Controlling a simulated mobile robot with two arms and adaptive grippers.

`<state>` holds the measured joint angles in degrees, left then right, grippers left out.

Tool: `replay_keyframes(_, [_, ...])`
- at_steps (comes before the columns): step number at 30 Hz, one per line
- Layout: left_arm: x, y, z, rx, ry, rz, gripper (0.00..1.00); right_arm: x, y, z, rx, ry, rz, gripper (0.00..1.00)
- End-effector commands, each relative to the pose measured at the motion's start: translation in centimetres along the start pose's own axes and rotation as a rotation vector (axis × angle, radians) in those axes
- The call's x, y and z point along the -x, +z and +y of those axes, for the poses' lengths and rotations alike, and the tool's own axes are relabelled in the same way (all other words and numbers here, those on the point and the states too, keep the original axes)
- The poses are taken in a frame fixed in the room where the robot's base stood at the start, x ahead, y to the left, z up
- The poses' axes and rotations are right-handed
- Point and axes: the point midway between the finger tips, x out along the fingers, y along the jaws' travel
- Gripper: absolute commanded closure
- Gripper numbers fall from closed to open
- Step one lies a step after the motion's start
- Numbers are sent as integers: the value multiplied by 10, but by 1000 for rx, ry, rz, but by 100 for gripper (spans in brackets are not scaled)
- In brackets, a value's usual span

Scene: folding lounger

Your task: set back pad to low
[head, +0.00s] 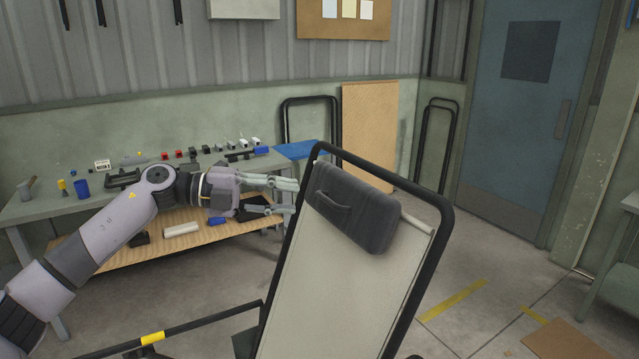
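The lounger's back pad (333,270) is a pale cream panel in a black tube frame. It stands steeply raised in the lower middle of the head view. A dark grey head cushion (356,208) with a strap handle is fixed across its upper part. My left gripper (294,197) is just left of the frame's upper left side. Its two fingers are spread apart, with nothing visible between them. I cannot tell whether the fingertips touch the frame. My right gripper is out of view. The lounger's seat and the lower end of the back pad are cut off by the picture edge.
A workbench (60,207) with small tools and parts stands behind my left arm, with a wooden lower shelf. A black bar with a yellow band (153,338) lies at the lower left.

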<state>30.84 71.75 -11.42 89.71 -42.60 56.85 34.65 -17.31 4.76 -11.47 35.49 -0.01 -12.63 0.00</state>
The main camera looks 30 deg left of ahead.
Motion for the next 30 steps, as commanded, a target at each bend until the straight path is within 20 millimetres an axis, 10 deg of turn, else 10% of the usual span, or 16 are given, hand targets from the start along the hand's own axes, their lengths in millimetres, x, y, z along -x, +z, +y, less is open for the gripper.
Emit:
replay_keyframes(12, [-67,0,-2,0,-2,1,70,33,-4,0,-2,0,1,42])
replay_keyframes(30, [-73,0,1,0,0,0,84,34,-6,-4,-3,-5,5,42])
